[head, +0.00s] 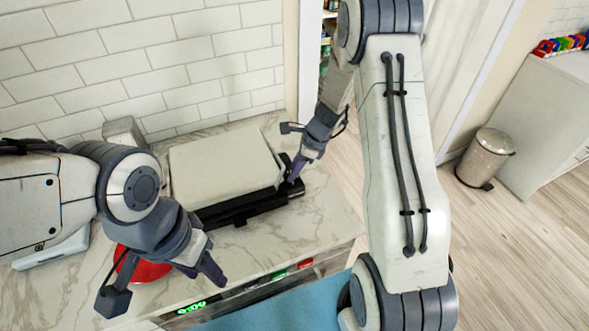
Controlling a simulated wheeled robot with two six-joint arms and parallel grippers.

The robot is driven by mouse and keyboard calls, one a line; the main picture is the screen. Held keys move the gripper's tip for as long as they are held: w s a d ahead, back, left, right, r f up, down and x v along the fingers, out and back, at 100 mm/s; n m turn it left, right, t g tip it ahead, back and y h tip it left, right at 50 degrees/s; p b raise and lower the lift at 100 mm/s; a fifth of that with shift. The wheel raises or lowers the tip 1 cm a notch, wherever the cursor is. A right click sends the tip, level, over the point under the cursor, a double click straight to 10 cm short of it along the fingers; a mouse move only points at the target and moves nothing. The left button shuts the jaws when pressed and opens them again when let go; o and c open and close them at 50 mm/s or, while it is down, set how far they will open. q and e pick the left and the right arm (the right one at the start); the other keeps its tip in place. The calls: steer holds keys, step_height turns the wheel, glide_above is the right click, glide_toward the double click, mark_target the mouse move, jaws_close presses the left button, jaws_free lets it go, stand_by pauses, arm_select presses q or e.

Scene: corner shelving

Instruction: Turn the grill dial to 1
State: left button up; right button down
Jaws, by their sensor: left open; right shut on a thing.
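The grill stands on the marble counter, with a cream lid (222,160) and a black base (245,206). My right gripper (293,178) reaches down to the right end of the grill. Its purple fingers are shut at the grill's right side, where the dial sits between or behind them. The dial itself is hidden by the fingers, so its setting cannot be read. My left gripper (207,268) is open and empty, above the counter's front edge, in front of the grill and apart from it.
A red round dish (147,270) lies partly under my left gripper. The marble counter (325,205) is clear right of the grill. A bin (485,158) stands on the floor at right.

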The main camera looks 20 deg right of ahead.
steer(key=m, duration=0.1)
steer(key=m+t+h+b, duration=0.1)
steer(key=m, duration=0.1)
steer(key=m+b, duration=0.1)
steer(key=m, duration=0.1)
steer(key=shift+s+a+t, duration=0.15)
steer(key=shift+a+t, duration=0.1)
steer(key=shift+t, duration=0.05)
steer(key=m+h, duration=0.1)
steer(key=m, duration=0.2)
steer(key=shift+b, duration=0.35)
steer(key=shift+s+r+m+t+h, duration=0.1)
steer(key=shift+m+t+h, duration=0.2)
steer(key=shift+m, duration=0.2)
steer(key=shift+c, duration=2.2)
jaws_free()
steer(key=shift+a, duration=0.2)
